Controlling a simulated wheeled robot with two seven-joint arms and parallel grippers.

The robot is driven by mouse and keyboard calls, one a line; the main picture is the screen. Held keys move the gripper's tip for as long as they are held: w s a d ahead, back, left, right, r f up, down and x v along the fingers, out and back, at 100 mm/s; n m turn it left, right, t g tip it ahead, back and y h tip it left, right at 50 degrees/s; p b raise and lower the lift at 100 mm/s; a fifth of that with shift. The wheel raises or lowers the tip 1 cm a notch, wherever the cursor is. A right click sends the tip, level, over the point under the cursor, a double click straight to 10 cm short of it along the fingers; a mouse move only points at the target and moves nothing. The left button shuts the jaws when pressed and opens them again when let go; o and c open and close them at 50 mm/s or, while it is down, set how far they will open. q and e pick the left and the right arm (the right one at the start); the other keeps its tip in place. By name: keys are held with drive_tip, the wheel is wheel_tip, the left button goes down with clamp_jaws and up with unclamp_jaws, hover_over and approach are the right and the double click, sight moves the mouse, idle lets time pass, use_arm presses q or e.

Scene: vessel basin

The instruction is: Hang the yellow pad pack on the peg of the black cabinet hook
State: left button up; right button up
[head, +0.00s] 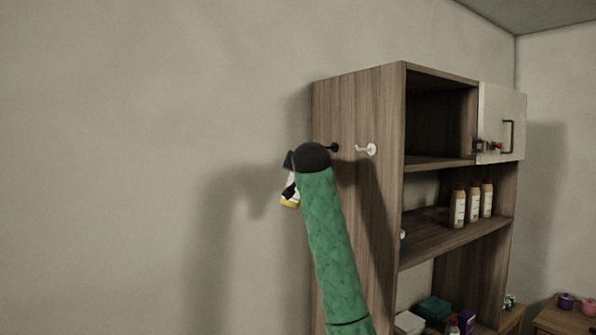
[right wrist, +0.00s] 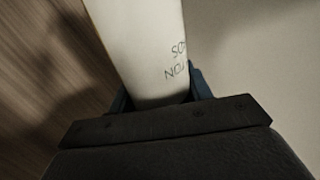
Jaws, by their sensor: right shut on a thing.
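The yellow pad pack (head: 291,203) shows in the head view as a small yellow and white piece below my right wrist; most of it is hidden behind my arm. In the right wrist view the pack (right wrist: 140,45) is a pale panel with printed letters. My right gripper (right wrist: 160,95) is shut on it, a finger on either side. The black cabinet hook (head: 334,148) sticks out of the cabinet's side panel, just right of my dark wrist and partly covered by it. The pack appears left of and below the hook, apart from it. My left gripper is out of view.
A white hook (head: 367,149) sits right of the black one on the wooden cabinet (head: 345,95). The cabinet's upper door (head: 500,122) stands at the right. Several bottles (head: 473,203) stand on a shelf. The wall left of the cabinet is clear.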

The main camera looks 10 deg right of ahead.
drive_tip(key=shift+w+d+f, duration=0.2)
drive_tip(key=shift+w+d, duration=0.05)
drive_tip(key=shift+d, duration=0.5)
drive_tip(key=shift+w+d+f, duration=0.2)
drive_tip(key=shift+w+d, duration=0.1)
drive_tip(key=shift+d, duration=0.4)
drive_tip(key=shift+w+d+f, duration=0.2)
drive_tip(key=shift+w+d, duration=0.05)
drive_tip(key=shift+d, duration=0.5)
drive_tip(key=o, duration=1)
drive_tip(key=shift+o, duration=0.2)
